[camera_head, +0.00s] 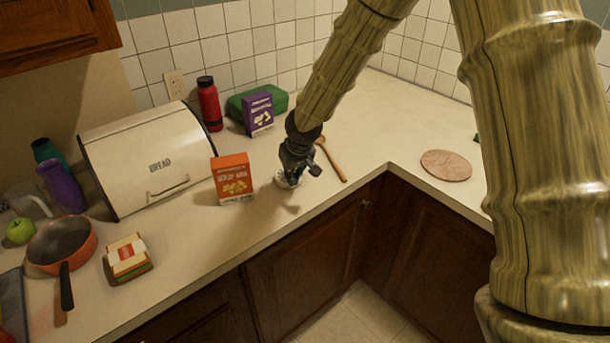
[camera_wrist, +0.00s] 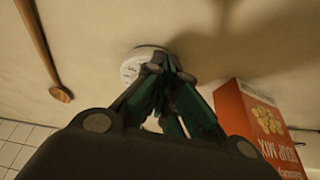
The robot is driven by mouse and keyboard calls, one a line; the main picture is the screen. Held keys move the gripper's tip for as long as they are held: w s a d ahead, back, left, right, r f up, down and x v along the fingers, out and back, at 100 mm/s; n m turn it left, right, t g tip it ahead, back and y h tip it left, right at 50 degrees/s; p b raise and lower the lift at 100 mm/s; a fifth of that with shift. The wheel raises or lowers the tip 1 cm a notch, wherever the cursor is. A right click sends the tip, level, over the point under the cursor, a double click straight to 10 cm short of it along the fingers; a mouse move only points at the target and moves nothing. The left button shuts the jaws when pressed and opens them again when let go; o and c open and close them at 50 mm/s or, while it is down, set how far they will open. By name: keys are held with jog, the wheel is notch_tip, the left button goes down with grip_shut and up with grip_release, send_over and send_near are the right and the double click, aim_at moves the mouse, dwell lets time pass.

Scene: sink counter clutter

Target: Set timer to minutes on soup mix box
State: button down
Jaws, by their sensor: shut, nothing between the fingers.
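The soup mix box (camera_head: 233,179) is orange and stands upright on the counter in front of the bread box; it also shows at the right of the wrist view (camera_wrist: 258,125). A small round white timer (camera_head: 284,181) lies on the counter just right of the box. In the wrist view the timer (camera_wrist: 134,66) shows a dial face, partly hidden by my fingers. My gripper (camera_head: 300,172) is shut and empty, over the timer with its fingertips (camera_wrist: 166,66) at the timer's edge. I cannot tell whether they touch it.
A white bread box (camera_head: 150,155) stands behind and left. A wooden spoon (camera_head: 332,160) lies right of my gripper. A purple box (camera_head: 258,114), a red bottle (camera_head: 209,104) and a green container (camera_head: 279,101) stand behind. A pan (camera_head: 60,245) and a sandwich (camera_head: 127,257) are at the left. The counter's front edge is close.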

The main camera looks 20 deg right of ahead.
jog(key=shift+w+a, duration=0.1)
jog(key=shift+a, duration=0.05)
dwell(0.5)
jog(key=shift+d, duration=0.85)
